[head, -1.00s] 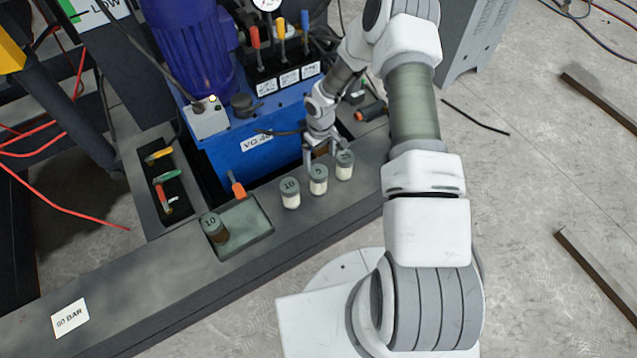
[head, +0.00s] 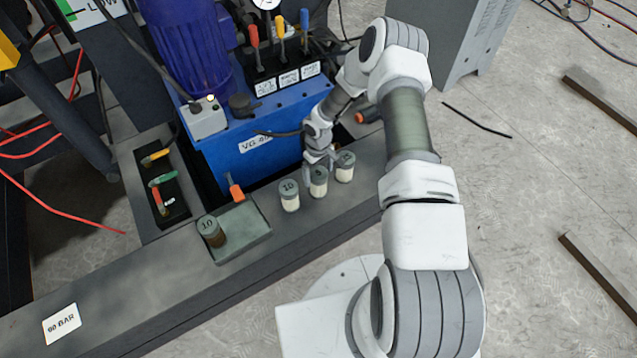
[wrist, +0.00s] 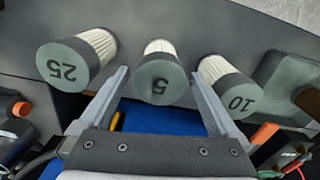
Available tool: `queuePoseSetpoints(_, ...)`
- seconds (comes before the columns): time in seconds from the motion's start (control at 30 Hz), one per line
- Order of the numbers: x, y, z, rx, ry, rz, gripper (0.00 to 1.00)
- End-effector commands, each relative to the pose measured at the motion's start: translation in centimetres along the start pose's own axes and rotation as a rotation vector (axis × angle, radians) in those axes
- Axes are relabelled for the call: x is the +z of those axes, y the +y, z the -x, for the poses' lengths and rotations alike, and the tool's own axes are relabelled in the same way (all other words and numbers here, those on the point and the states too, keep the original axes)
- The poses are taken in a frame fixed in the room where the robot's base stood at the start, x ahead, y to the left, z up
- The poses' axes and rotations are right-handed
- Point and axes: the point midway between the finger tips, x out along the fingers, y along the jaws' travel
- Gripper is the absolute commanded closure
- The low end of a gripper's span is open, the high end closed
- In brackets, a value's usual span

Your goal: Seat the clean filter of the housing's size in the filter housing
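Three clean filters with grey caps and white pleated bodies stand in a row on the dark beam. The filter marked 10 (head: 289,196) is at the left, the filter marked 5 (head: 319,184) in the middle, the filter marked 25 (head: 345,167) at the right. In the wrist view they show as 25 (wrist: 75,60), 5 (wrist: 162,80) and 10 (wrist: 232,92). My gripper (wrist: 161,76) is open, its fingers on either side of the 5 filter with gaps showing. In the head view my gripper (head: 319,160) is at the middle filter. I cannot identify the filter housing for certain.
A brown used filter marked 10 (head: 211,231) stands in a shallow grey-green tray (head: 248,238) left of the row. A blue VG-46 unit (head: 240,165) is behind the beam. A black tool tray (head: 156,205) is at the left.

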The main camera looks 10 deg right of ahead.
Motion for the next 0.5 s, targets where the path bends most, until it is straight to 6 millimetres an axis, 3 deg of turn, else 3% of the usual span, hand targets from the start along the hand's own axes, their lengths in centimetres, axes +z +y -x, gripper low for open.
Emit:
queuePoseSetpoints(0.07, 0.01, -0.01, 0.02, 0.000, 0.000, 0.000, 0.20)
queuePoseSetpoints(0.5, 0.01, -0.01, 0.03, 0.000, 0.000, 0.000, 0.99)
